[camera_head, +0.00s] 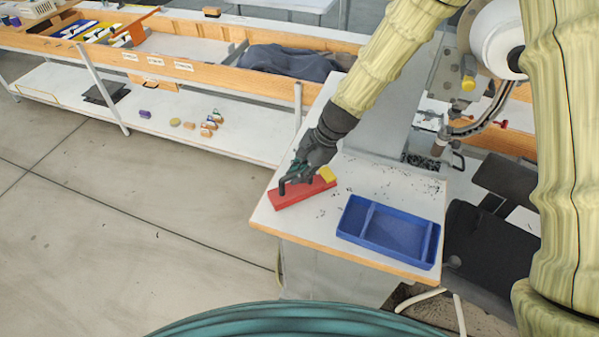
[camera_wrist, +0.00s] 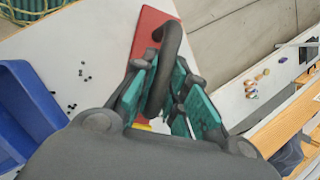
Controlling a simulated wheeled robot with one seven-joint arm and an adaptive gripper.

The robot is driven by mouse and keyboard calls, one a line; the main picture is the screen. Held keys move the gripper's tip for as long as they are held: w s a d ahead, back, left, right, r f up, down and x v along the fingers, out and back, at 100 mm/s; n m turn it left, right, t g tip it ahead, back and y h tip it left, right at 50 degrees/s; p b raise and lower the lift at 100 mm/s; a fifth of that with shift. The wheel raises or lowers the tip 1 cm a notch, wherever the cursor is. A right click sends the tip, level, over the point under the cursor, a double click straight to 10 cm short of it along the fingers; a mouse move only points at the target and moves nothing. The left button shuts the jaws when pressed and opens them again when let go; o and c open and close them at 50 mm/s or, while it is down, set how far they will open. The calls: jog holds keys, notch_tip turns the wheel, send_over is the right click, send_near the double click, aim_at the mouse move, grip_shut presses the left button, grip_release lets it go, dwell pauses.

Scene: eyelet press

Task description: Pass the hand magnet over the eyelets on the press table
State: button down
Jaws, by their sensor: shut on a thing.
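The hand magnet (camera_head: 290,197) is a red bar with a yellow end and a dark handle, at the left edge of the white press table (camera_head: 365,182). My gripper (camera_head: 299,176) is shut on its handle; in the wrist view the green finger pads (camera_wrist: 162,92) close on the dark bent handle, with the red bar (camera_wrist: 150,28) beyond. I cannot tell whether the magnet touches the table. Small dark eyelets (camera_head: 397,184) lie scattered to the right of the magnet, denser towards the press. Several also show in the wrist view (camera_wrist: 83,72).
A blue divided tray (camera_head: 437,245) stands at the table's front right and looks empty. The press (camera_head: 498,40) rises at the back right. A long wooden-edged bench (camera_head: 200,72) with a dark cloth (camera_head: 290,62) runs behind. Floor is open to the left.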

jog(key=shift+w+d+r+p, duration=0.15)
jog(key=shift+w+p, duration=0.35)
jog(key=shift+w, duration=0.85)
jog(key=shift+w+d+r+p, duration=0.15)
jog(key=shift+w+p, duration=0.3)
jog(key=shift+w, duration=0.9)
jog(key=shift+r, duration=0.1)
jog(key=s+d, duration=0.7)
jog(key=s, duration=0.5)
jog(key=shift+p, duration=0.45)
jog(key=shift+w, duration=0.1)
jog(key=shift+d, duration=0.15)
jog(key=s+d+p, duration=0.1)
jog(key=s+d, duration=0.1)
jog(key=d, duration=0.4)
